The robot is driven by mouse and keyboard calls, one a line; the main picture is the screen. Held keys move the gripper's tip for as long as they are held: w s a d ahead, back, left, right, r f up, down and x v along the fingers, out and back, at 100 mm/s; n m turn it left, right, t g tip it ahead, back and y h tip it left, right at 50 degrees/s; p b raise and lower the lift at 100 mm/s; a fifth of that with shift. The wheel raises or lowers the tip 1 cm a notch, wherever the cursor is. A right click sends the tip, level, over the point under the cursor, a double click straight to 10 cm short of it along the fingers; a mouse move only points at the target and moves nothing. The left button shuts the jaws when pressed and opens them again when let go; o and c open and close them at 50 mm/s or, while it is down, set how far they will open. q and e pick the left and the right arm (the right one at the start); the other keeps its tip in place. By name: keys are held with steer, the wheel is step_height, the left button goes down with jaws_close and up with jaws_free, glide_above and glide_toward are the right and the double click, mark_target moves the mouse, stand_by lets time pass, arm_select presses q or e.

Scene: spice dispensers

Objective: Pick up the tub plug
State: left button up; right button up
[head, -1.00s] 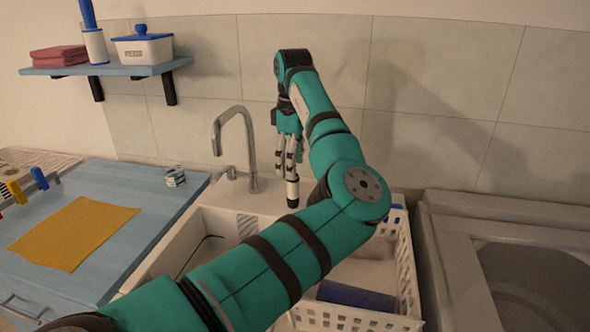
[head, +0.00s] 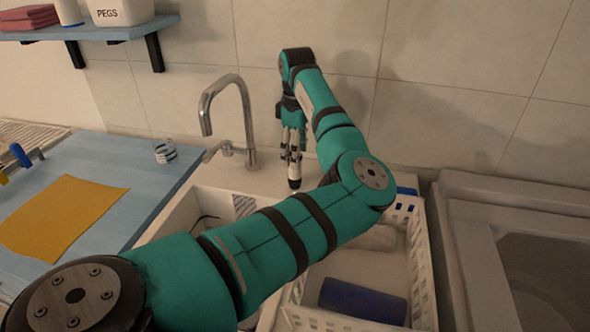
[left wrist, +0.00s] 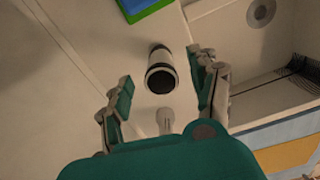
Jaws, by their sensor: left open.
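A short white cylinder with black ends (left wrist: 161,70), the likeliest tub plug, stands on the pale counter behind the sink. In the head view this cylinder (head: 294,172) shows just below my left gripper (head: 291,150), partly hidden by its fingers. In the left wrist view my left gripper (left wrist: 165,88) is open, with a finger to either side of the cylinder and a gap on both sides. I cannot tell how far the fingertips reach down beside it. My right gripper is not in view.
The tap (head: 240,115) stands left of my gripper. The sink (head: 190,212) lies in front, with a white basket (head: 424,270) holding a dark blue item (head: 362,300). A blue-green object (left wrist: 142,8) lies near the cylinder. A tiled wall (head: 440,60) is close behind.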

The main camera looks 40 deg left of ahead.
mark_target(295, 173)
arm_select(q)
steer(key=f, duration=0.7)
steer(key=shift+a+f+p, duration=0.2)
steer(key=shift+f+p, duration=0.05)
steer(key=shift+p, duration=0.15)
steer(key=shift+s, duration=0.1)
steer(key=shift+r, duration=0.1)
steer(key=c, duration=1.2)
steer(key=shift+c, duration=0.2)
